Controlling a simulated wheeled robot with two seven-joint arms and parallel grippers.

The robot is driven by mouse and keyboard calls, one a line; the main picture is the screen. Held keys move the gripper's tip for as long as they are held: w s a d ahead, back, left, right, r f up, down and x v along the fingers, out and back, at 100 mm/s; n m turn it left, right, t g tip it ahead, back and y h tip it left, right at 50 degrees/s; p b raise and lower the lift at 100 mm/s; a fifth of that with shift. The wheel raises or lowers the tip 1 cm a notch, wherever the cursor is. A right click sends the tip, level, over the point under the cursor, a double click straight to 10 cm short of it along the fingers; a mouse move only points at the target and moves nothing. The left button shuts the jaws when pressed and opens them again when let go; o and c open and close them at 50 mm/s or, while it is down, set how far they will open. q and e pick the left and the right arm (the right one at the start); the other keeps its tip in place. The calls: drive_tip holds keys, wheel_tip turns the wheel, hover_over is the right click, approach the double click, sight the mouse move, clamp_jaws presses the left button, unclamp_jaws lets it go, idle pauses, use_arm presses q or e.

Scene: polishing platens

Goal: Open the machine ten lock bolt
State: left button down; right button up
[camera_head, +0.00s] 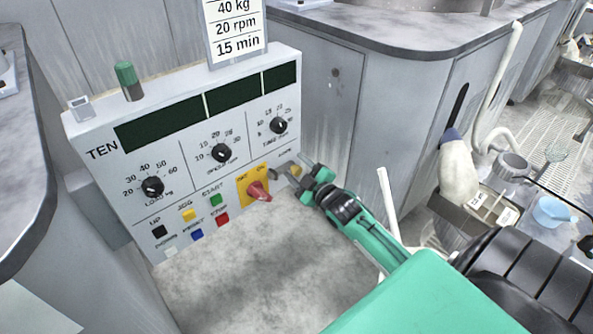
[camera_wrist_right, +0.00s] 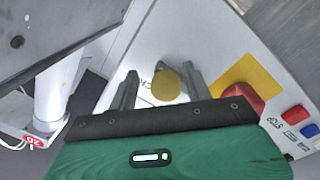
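The machine TEN control panel (camera_head: 103,122) faces me, with its label at the upper left. The lock bolt shows as a round yellow knob (camera_wrist_right: 165,86) on the panel's right part, with partly hidden lettering beside it. In the head view only a small yellow bit of it (camera_head: 296,169) shows at the gripper. My right gripper (camera_head: 291,168) is at the panel's right edge. In the wrist view its two fingers (camera_wrist_right: 159,75) are apart, one on each side of the knob, with a visible gap on the left side. My left gripper is in neither view.
The red rotary switch (camera_head: 259,191) on a yellow plate sits just left of my right gripper. Several coloured push buttons and black dials (camera_head: 221,152) are further left. A grey machine housing (camera_head: 335,85) stands behind. A sign (camera_head: 236,30) stands above the panel.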

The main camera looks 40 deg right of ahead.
drive_tip(key=shift+a+f, duration=0.1)
drive_tip(key=shift+s, duration=0.45)
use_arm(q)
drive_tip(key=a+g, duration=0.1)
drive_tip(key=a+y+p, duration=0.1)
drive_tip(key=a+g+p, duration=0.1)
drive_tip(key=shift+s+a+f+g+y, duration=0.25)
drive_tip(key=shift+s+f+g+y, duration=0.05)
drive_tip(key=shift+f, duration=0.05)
use_arm(e)
drive_tip(key=s, duration=1.3)
